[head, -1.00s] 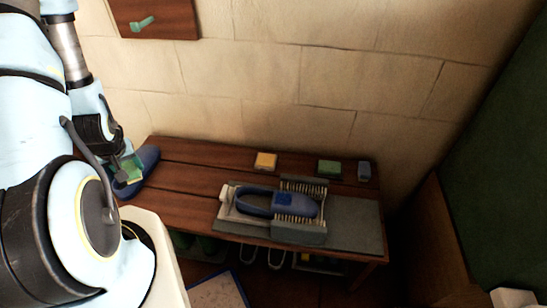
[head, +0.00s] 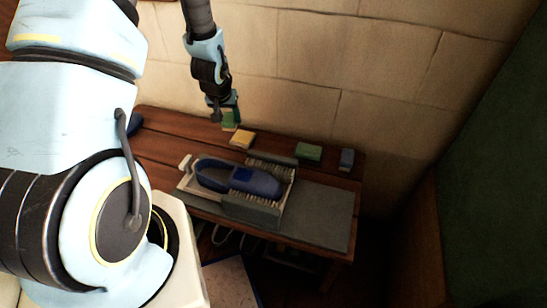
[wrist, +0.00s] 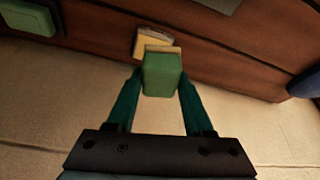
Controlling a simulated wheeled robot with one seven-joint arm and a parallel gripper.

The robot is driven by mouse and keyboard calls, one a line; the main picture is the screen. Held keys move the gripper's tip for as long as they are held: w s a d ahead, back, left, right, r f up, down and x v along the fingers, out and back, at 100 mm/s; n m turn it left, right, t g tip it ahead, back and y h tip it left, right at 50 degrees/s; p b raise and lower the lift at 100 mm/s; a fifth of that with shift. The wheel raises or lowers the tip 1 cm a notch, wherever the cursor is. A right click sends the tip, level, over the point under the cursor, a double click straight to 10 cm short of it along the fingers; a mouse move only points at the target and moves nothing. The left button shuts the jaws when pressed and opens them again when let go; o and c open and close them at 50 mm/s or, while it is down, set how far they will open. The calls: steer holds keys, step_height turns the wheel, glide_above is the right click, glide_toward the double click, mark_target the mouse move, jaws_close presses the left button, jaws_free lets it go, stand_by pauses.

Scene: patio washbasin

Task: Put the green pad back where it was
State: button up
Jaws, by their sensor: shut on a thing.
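My gripper (head: 229,106) is shut on a green pad (head: 229,120), just above the back edge of the wooden bench, left of and near a yellow pad (head: 242,139). In the wrist view the held green pad (wrist: 162,76) sits between both fingers (wrist: 160,90), with a thin pale edge at its far side. The yellow pad (wrist: 150,42) lies just beyond it, partly hidden. A second green pad (head: 308,152) lies on the bench to the right; it also shows at the wrist view's upper left (wrist: 27,16).
A small blue-grey block (head: 346,159) stands at the right of the pad row. A brush tray (head: 252,211) holding a blue shoe (head: 215,176) lies in front, beside a grey mat (head: 320,215). Another blue shoe (head: 134,122) is partly hidden at left. The wall rises close behind.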

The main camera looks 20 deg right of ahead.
steer(key=s+d+f+m+b, duration=0.1)
steer(key=d+b, duration=0.1)
steer(key=d, duration=0.5)
steer(key=s+d+f+m+b, duration=0.2)
steer(key=d, duration=0.4)
steer(key=shift+h, duration=0.5)
steer(key=f, duration=0.6)
steer(key=f+b, duration=0.1)
steer(key=f, duration=0.2)
steer(key=shift+w+d, duration=0.25)
steer(key=shift+f, duration=0.1)
steer(key=shift+f, duration=0.1)
steer(key=o, duration=1.2)
